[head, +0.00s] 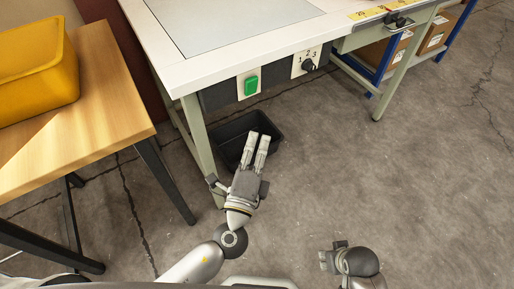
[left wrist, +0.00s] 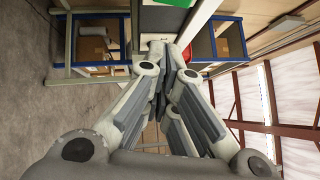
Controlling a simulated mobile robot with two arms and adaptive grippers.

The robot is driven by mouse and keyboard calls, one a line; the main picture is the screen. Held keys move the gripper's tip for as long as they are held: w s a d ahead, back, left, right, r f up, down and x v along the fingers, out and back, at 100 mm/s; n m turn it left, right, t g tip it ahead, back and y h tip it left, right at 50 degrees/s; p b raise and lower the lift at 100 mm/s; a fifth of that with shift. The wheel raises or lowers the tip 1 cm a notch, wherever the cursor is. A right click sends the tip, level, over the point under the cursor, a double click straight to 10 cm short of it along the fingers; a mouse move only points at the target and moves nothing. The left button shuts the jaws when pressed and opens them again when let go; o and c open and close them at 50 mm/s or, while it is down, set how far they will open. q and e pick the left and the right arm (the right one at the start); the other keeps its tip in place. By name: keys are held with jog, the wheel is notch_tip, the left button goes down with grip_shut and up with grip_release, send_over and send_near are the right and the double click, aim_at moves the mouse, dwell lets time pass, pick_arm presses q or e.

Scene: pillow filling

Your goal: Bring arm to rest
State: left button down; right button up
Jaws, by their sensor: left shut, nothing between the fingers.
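My left gripper (head: 257,148) is in the middle of the head view, in front of the white-topped table. It is shut and empty, with its two fingers pointing away from me toward the table. In the left wrist view the fingers (left wrist: 166,62) converge at the centre with nothing held between them. My right gripper (head: 328,259) is at the bottom right of the head view, low over the floor side and apart from any object. Its fingers are too small and foreshortened to tell whether they are open.
The white table (head: 237,55) has a green button (head: 251,85) and a dial (head: 308,64) on its front. A black bin (head: 271,125) stands beneath, partly behind my left gripper. A wooden table (head: 92,93) with a yellow bin (head: 38,74) is at left. The floor at right is clear.

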pick_arm(q)
jog(key=shift+s+a+f, duration=0.1)
jog(key=shift+s, duration=0.35)
pick_arm(e)
jog(key=shift+r, duration=0.3)
pick_arm(q)
jog(key=shift+a, duration=0.1)
